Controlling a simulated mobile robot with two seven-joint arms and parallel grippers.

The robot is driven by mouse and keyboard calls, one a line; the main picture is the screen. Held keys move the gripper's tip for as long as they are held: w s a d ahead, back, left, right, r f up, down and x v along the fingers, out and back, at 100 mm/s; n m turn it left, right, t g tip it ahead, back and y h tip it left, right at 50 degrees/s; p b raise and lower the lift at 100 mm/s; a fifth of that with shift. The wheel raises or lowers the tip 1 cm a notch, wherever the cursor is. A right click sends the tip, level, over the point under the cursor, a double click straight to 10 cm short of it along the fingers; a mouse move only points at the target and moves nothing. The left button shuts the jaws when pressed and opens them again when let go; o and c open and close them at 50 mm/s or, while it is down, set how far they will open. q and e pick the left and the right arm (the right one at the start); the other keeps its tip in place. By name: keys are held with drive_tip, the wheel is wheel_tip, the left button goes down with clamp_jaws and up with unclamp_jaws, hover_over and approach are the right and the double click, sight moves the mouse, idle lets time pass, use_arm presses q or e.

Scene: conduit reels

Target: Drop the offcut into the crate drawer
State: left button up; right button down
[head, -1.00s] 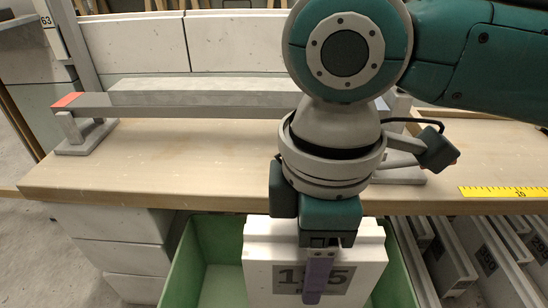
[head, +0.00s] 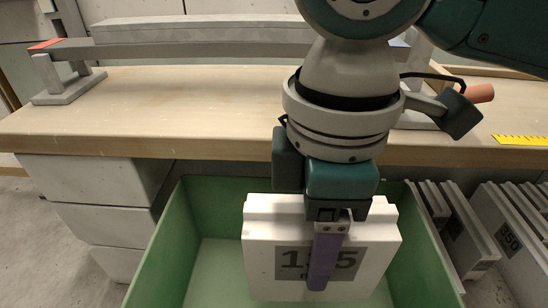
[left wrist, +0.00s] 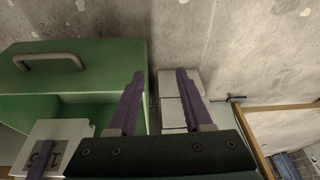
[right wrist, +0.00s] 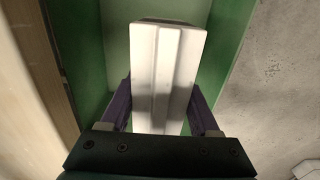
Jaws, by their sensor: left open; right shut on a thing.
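The offcut (head: 262,240) is a white block with a dark printed label, partly hidden behind a purple finger. My right gripper (head: 325,262) is shut on the offcut, with a finger on either side of it in the right wrist view (right wrist: 163,100). The offcut hangs upright inside the outline of the open green crate drawer (head: 170,235); I cannot tell whether it touches the drawer's floor. The drawer, with its grey handle, also shows in the left wrist view (left wrist: 110,62). My left gripper (left wrist: 158,78) is open and empty beside the drawer, and is outside the head view.
A wooden bench (head: 190,110) runs behind the drawer, with a grey bar (head: 200,48) on stands and a yellow ruler (head: 520,140) on it. White blocks (head: 95,185) are stacked left of the drawer. White panels (head: 515,240) stand in rows to its right.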

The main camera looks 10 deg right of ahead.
drive_tip(key=shift+c, duration=2.4)
unclamp_jaws()
drive_tip(key=o, duration=0.4)
